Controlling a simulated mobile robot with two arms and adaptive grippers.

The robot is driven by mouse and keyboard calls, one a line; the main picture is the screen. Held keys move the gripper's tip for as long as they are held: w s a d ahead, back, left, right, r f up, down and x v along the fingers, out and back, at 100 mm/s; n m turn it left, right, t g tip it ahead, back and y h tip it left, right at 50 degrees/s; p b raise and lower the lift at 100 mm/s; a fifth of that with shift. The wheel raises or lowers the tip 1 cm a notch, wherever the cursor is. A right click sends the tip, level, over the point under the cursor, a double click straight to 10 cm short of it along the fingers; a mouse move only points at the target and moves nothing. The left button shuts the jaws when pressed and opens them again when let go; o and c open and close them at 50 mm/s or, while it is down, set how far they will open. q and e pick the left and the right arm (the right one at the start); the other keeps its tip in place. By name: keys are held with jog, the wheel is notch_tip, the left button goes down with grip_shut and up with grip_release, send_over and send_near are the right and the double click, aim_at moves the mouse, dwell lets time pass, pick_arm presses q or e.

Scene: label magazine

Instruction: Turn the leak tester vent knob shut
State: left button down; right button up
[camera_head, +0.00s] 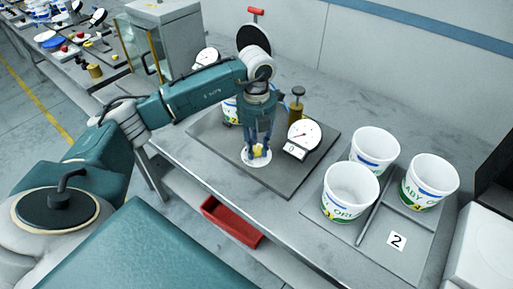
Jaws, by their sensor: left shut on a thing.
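The leak tester's dark grey base plate (300,180) lies on the bench. It carries a white dial gauge (305,133), a plate marked 0 (295,150) and a brass post with a dark cap (297,105). A small yellow knob (258,150) sits over a round white disc (256,162) near the plate's front. My left gripper (257,153) points down over the disc, shut on the yellow knob. Its fingers cover part of the knob, so its turn angle cannot be told. My right gripper is out of view.
Three open white tubs (350,190) stand on a grey tray (355,230) marked 2 at the right. A red bin (232,221) is below the bench edge. A grey cabinet (172,40) and a red-handled device (255,12) are behind my arm.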

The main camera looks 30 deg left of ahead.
aim_at(257, 148)
pick_arm(q)
jog(key=shift+r+n, duration=0.1)
jog(key=shift+n, duration=0.4)
jog(key=shift+w, duration=0.1)
jog(key=c, duration=1.4)
grip_release()
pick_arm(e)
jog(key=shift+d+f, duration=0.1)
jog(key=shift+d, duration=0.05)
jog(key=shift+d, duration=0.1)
pick_arm(q)
jog(key=shift+r, duration=0.1)
notch_tip(257, 148, up, 12)
